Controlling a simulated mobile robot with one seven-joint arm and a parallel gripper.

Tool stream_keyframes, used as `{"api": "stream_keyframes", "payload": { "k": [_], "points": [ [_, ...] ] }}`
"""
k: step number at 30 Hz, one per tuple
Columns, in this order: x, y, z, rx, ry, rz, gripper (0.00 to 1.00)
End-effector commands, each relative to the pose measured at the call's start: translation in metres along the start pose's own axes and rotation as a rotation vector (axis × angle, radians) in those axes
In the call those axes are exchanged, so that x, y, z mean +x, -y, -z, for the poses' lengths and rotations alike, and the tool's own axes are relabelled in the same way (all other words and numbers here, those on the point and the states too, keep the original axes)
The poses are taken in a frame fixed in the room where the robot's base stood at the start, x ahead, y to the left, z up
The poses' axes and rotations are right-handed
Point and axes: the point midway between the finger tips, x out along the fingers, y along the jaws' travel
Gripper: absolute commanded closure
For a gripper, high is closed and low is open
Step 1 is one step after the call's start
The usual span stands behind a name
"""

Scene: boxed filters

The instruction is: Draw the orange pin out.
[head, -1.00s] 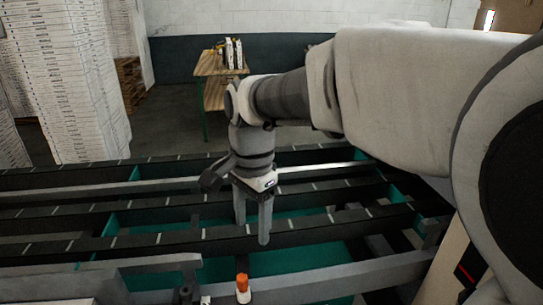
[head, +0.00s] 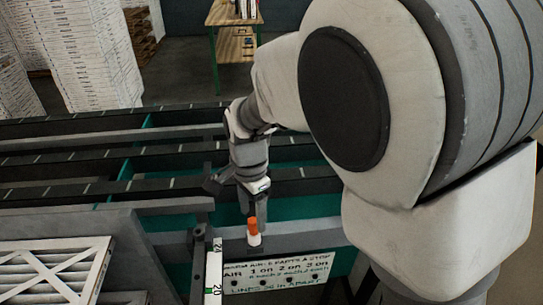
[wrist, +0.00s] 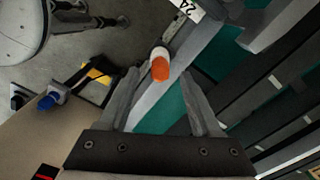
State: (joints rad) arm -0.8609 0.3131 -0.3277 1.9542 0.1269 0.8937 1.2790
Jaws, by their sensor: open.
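The orange pin (head: 253,227) stands upright in a white collar (head: 254,240) on the grey rail at the front of the conveyor frame. In the wrist view the orange pin (wrist: 160,70) shows ahead of and between the two fingers, with its white collar (wrist: 159,52) behind it. My gripper (wrist: 165,85) is open and empty, its fingers spread on either side of the pin's line. In the head view my gripper (head: 254,208) is just behind and above the pin, and the pin partly covers the fingertips. I cannot tell whether any finger touches it.
A sign board (head: 280,270) hangs below the rail, beside a white ruler strip (head: 214,265). A framed filter (head: 50,272) lies at lower left. Dark conveyor rails (head: 60,158) run behind. In the wrist view a blue knob (wrist: 48,102) sits at left.

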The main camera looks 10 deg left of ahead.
Motion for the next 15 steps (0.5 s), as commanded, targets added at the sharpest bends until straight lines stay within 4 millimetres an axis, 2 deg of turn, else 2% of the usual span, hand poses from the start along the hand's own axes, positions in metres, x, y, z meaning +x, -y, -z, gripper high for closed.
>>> {"api": "stream_keyframes", "payload": {
  "k": [1,6,15],
  "points": [
    [0.011,-0.001,0.000,0.001,0.000,-0.004,0.35],
    [0.031,-0.001,0.000,0.001,0.000,-0.003,0.35],
    [0.041,-0.001,0.000,0.001,0.000,-0.001,0.35]
  ]
}}
